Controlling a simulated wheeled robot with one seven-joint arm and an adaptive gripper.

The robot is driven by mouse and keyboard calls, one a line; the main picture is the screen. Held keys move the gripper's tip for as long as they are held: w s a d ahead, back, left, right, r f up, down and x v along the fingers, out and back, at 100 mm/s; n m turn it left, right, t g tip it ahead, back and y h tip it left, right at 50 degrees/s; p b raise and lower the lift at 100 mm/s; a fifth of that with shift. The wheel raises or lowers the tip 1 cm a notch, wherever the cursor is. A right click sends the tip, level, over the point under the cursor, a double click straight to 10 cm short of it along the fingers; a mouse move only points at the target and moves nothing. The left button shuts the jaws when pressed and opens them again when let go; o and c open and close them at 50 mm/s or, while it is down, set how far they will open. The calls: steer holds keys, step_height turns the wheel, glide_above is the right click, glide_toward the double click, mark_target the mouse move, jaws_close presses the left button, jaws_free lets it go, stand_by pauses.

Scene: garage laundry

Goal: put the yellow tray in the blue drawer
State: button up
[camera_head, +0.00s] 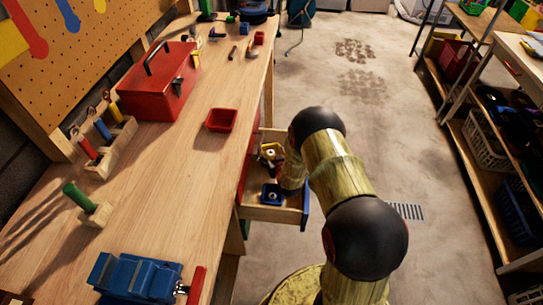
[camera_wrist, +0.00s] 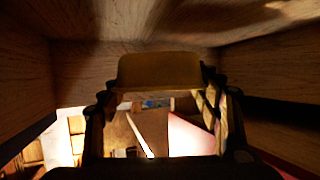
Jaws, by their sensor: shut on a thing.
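The yellow tray (camera_wrist: 158,72) is between the fingers of my gripper (camera_wrist: 160,85) in the wrist view, and the gripper is shut on it. Whether the tray touches the drawer floor is hidden.
Above is the workbench (camera_head: 165,165), with a red tray (camera_head: 221,120), a red toolbox (camera_head: 160,85) and a blue vise (camera_head: 135,278). The floor right of the drawer is clear up to the shelves.

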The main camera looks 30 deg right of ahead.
steer(key=shift+f, duration=0.4)
steer(key=shift+f, duration=0.45)
steer(key=shift+f, duration=0.2)
steer(key=o, duration=0.8)
steer(key=shift+f, duration=0.15)
steer(key=o, duration=0.3)
steer(key=shift+r, duration=0.2)
steer(key=shift+w+r, duration=0.1)
steer(key=shift+r, duration=0.45)
steer(key=p+v, duration=0.3)
steer(key=v, duration=0.3)
steer(key=shift+s+r, duration=0.25)
steer(key=shift+s, duration=0.05)
steer(key=shift+s+a, duration=0.15)
steer(key=shift+s, duration=0.35)
